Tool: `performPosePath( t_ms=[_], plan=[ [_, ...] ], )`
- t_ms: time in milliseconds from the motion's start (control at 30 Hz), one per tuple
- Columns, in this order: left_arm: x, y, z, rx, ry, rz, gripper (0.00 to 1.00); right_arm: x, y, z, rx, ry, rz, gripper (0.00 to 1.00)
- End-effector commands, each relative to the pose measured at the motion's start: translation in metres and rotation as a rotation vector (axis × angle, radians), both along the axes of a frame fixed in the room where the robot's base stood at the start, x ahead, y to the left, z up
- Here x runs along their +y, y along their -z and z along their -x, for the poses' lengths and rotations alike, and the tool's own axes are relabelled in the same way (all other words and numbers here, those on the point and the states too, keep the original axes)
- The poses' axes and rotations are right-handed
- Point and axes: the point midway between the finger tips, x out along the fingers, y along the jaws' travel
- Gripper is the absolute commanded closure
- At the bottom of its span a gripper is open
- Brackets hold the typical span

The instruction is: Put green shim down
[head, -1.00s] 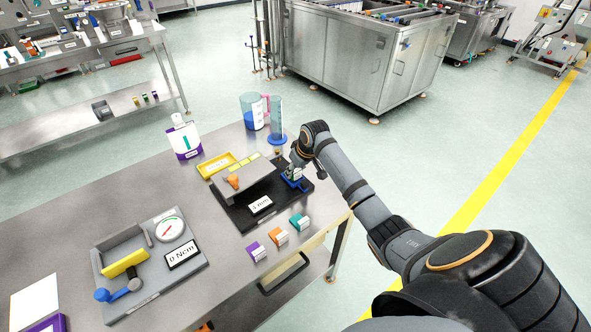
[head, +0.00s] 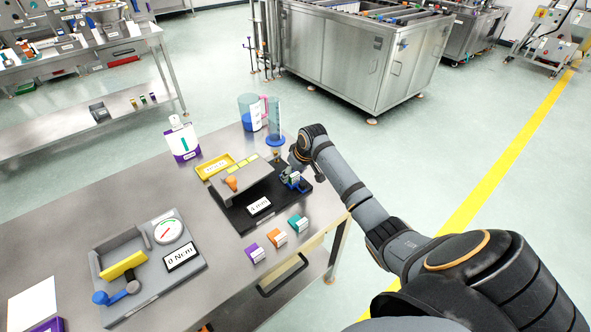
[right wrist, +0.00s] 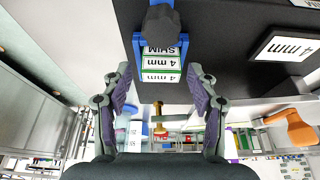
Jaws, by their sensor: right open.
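The green shim (right wrist: 161,67) is a small block with green edges and white labels reading "4 mm" and "SHIM". It sits in a blue holder (right wrist: 136,45) on the black base plate (head: 236,217). A dark knob (right wrist: 160,22) stands beside it in the right wrist view. My right gripper (right wrist: 160,80) is open, with its two fingers apart on either side of the shim's near end. It does not clearly touch the shim. In the head view my right gripper (head: 294,170) is over the blue holder at the plate's right end. My left gripper is not in view.
Purple, orange and teal blocks (head: 298,223) line the table's front edge. A grey gauge tray (head: 190,272) with a yellow bar is at left. Bare table lies left of the plate.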

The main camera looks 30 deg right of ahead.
Motion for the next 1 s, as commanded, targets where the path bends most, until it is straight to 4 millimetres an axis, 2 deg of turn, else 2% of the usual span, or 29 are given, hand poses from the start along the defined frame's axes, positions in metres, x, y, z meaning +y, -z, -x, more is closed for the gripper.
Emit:
performPosePath(
  t_ms=[67, 300, 500, 700, 1000],
  plan=[
    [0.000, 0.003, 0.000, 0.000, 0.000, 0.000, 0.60, -0.001, -0.010, -0.001, -0.005, -0.001, 0.002, 0.41],
    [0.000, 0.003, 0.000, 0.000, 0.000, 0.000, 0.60, -0.004, -0.066, 0.022, -0.005, -0.001, 0.005, 0.41],
    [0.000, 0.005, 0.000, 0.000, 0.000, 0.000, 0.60, -0.005, -0.104, 0.038, -0.004, 0.000, 0.004, 0.41],
    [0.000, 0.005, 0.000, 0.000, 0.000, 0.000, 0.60, -0.004, -0.119, 0.045, -0.001, 0.000, 0.000, 0.41],
    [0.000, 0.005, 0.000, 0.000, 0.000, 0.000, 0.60, -0.004, -0.120, 0.045, -0.001, 0.000, -0.001, 0.41]
  ],
)
